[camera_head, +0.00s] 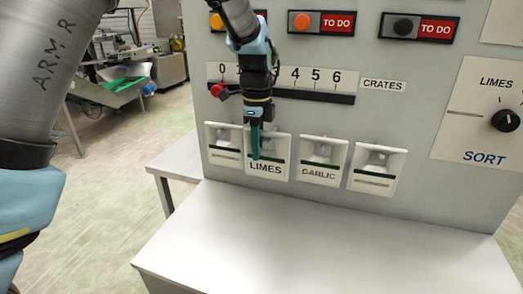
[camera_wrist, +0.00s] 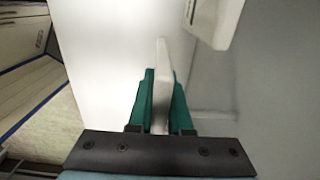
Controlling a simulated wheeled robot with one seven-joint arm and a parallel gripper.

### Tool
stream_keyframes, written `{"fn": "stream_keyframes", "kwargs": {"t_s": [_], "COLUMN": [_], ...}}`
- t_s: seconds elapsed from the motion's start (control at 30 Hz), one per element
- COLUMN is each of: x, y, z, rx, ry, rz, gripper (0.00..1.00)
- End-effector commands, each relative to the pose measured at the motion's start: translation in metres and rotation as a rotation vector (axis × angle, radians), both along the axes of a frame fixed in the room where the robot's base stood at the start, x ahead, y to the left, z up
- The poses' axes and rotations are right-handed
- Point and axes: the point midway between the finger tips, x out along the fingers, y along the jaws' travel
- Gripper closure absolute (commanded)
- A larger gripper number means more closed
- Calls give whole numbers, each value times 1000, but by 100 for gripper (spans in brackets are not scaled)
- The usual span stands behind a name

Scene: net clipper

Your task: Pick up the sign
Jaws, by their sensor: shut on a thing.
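My gripper (camera_head: 256,150) is in front of the grey panel, over the upper left part of the white LIMES sign (camera_head: 279,167). In the wrist view, the teal fingers of my gripper (camera_wrist: 163,95) are shut on a thin pale plate (camera_wrist: 162,58), seen nearly edge-on, with one finger on each side. It appears to be the LIMES sign. Its word is readable in the head view, and my fingers hide part of its face. I cannot tell whether it touches the panel.
Other white plates flank it: a left one (camera_head: 222,154), GARLIC (camera_head: 317,175) and a right one (camera_head: 373,184). A slider scale (camera_head: 310,97), a red knob (camera_head: 217,91) and a SORT dial (camera_head: 505,121) are on the panel. The grey table (camera_head: 260,240) below is clear.

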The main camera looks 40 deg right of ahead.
Motion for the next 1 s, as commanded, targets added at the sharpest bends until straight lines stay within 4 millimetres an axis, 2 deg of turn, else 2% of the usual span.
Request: {"fn": "stream_keyframes", "kwargs": {"t_s": [0.4,0.6,0.8,1.0], "x": [-45,-62,-73,-76], "y": [71,98,114,120], "z": [-4,-3,-1,0], "rx": [-1,0,-1,0], "ry": [0,0,-1,0], "rz": [0,0,0,1], "gripper": [100,100,100,100]}}
